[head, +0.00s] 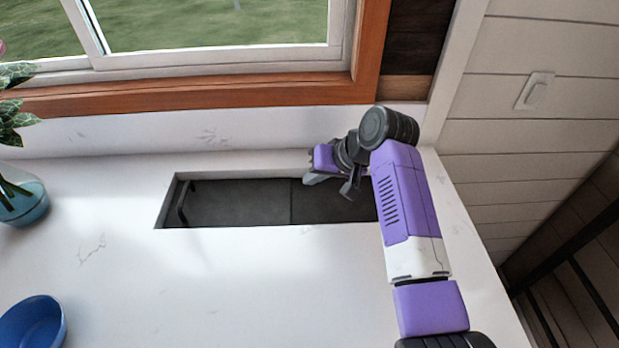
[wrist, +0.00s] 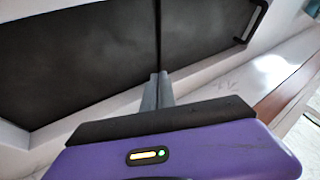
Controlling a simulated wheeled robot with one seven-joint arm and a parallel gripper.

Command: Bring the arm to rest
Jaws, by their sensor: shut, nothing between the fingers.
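My gripper (head: 332,187) is at the end of my purple, white and black arm, over the right part of a dark recessed panel (head: 240,202) in the white countertop. In the wrist view my gripper (wrist: 158,76) has its two grey fingers together, with nothing between them. The fingertips point at the seam between the two halves of the dark panel, which also shows in the wrist view (wrist: 75,65). I cannot tell whether the tips touch it. My arm hides the panel's right end in the head view.
A blue bowl (head: 33,325) and a blue vase with a plant (head: 22,203) stand on the left of the white countertop (head: 230,285). A wood-framed window (head: 200,95) is behind. A panelled wall with a switch (head: 535,90) is at the right. The front middle counter is clear.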

